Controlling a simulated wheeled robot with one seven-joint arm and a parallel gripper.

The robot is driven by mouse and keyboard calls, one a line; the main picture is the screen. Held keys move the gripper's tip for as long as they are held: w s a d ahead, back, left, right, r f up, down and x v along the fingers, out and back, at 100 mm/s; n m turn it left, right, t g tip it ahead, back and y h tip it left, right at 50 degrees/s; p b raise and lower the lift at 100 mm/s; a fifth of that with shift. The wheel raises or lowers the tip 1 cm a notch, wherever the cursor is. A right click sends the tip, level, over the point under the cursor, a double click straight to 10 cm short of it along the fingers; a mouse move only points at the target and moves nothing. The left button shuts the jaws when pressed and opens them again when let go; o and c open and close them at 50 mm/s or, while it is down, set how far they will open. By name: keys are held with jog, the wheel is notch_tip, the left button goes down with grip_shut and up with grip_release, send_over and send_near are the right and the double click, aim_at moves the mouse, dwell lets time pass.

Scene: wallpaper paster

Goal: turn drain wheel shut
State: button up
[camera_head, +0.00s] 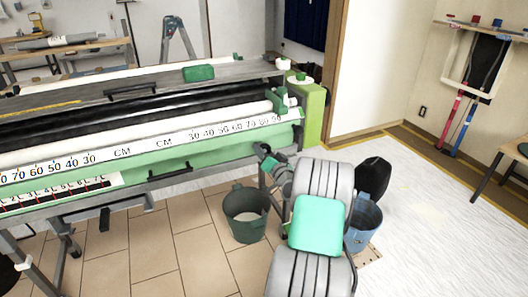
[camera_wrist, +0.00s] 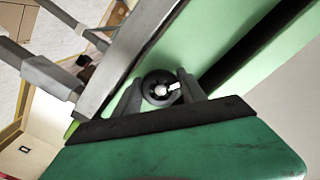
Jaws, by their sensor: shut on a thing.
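The drain wheel (camera_wrist: 154,82) is a small round dark knob with a pale centre on the green machine side (camera_wrist: 225,45) in the wrist view. My gripper (camera_wrist: 160,90) has one finger on each side of the wheel and is shut on it. In the head view my gripper (camera_head: 264,152) reaches the right end of the green pasting machine (camera_head: 190,158), just under its front edge. The wheel is hidden there behind my gripper.
A dark green bucket (camera_head: 245,222) stands on the tiled floor below the machine. A blue bucket (camera_head: 366,222) with a black thing behind it stands right of my arm. A wooden stool (camera_head: 513,158) is at the far right. The pale floor at right is clear.

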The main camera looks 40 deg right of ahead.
jog(key=m+p, duration=0.2)
jog(key=m, duration=0.4)
jog(key=shift+r, duration=0.15)
jog(key=m+p, duration=0.2)
jog(key=m, duration=0.4)
jog(key=shift+m, duration=0.4)
jog(key=o, duration=1.4)
jog(key=shift+c, duration=0.2)
jog(key=v, duration=0.7)
jog(key=shift+s+a+p, duration=0.2)
jog(key=shift+s+p, duration=0.2)
jog(key=shift+p, duration=0.05)
jog(key=shift+r, duration=0.1)
